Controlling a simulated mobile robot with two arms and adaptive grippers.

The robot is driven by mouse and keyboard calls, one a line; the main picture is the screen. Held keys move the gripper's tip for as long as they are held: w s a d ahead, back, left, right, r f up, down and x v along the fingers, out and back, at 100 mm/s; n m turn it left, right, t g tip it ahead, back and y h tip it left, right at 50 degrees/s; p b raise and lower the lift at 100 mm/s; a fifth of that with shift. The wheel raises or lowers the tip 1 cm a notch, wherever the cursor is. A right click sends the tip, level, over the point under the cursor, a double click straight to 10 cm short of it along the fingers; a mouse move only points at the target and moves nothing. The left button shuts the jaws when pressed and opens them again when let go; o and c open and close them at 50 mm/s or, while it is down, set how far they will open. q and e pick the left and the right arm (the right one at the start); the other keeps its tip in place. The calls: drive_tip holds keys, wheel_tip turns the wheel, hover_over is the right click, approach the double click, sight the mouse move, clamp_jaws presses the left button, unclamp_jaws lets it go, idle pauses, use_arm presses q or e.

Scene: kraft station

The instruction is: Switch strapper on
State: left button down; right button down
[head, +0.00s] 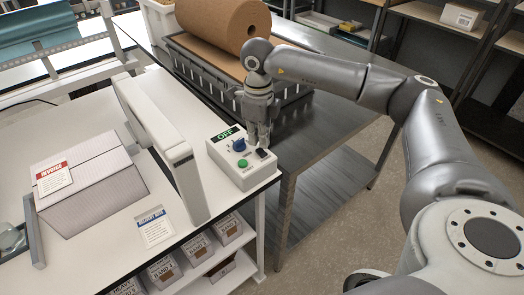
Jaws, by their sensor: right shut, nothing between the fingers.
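The strapper's white control box (243,172) sits at the table's front right corner. Its display (227,134) reads OFF in green on black. On its top are a blue knob (239,145), a green button (243,163) and a black switch (262,153). The white strapper arch (160,140) stands just left of the box. My right gripper (262,144) points down over the box's right side, close to the black switch, shut and empty. I cannot tell whether its tips touch the switch. My left gripper is not in view.
A closed white carton (90,185) with a red label lies left of the arch. A blue-labelled card (154,227) lies in front. Labelled bins (165,272) fill the shelf below.

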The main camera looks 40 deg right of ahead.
sight(259, 148)
drive_tip(key=shift+s+f+b, duration=0.1)
drive_tip(key=shift+f+b, duration=0.7)
drive_tip(key=shift+f, duration=0.25)
drive_tip(key=shift+r, duration=0.15)
idle(0.3)
drive_tip(key=shift+r+p, duration=0.55)
drive_tip(key=shift+p, duration=0.05)
drive_tip(key=shift+r+p, duration=1.65)
drive_tip(key=shift+r, duration=1.25)
